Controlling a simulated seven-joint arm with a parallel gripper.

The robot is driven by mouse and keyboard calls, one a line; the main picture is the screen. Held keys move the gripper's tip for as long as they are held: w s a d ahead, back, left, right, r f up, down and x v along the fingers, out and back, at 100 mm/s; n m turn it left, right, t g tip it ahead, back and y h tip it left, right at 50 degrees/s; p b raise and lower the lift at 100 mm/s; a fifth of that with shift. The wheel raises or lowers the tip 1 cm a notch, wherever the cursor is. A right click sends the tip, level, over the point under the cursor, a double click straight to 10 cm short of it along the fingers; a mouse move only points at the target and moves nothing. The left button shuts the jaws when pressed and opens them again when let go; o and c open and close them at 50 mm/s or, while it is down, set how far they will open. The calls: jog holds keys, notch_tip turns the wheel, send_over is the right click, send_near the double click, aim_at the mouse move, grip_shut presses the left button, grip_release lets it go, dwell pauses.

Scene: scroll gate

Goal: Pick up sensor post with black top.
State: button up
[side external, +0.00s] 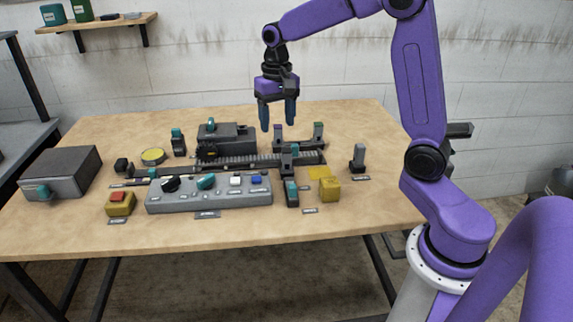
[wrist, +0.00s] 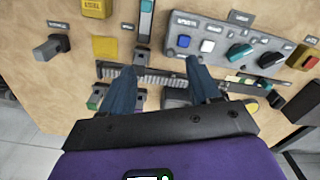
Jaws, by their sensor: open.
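My gripper (side external: 278,126) hangs open and empty above the far side of the conveyor, fingers pointing down. In the wrist view its two blue fingers (wrist: 158,68) are spread over the conveyor. No post is plainly marked as the sensor post. A short dark grey post (side external: 289,158) stands at the conveyor's near edge, with a dark top. A grey post on a dark base (side external: 358,157) stands alone at the right; it also shows in the wrist view (wrist: 50,47), apart from the fingers.
The ribbed conveyor (side external: 245,160) crosses the table's middle. A grey control panel (side external: 215,193) lies in front of it, with a yellow block (side external: 329,189) to its right. A dark grey machine (side external: 228,138) stands behind. The table's right side (side external: 385,195) is mostly clear.

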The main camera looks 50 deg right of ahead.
aim_at(286, 150)
jog(key=w+d+m, duration=0.4)
jog(key=d, duration=0.4)
jog(key=f, duration=1.8)
jog(key=shift+d, duration=0.4)
jog(key=shift+r, duration=0.1)
grip_shut()
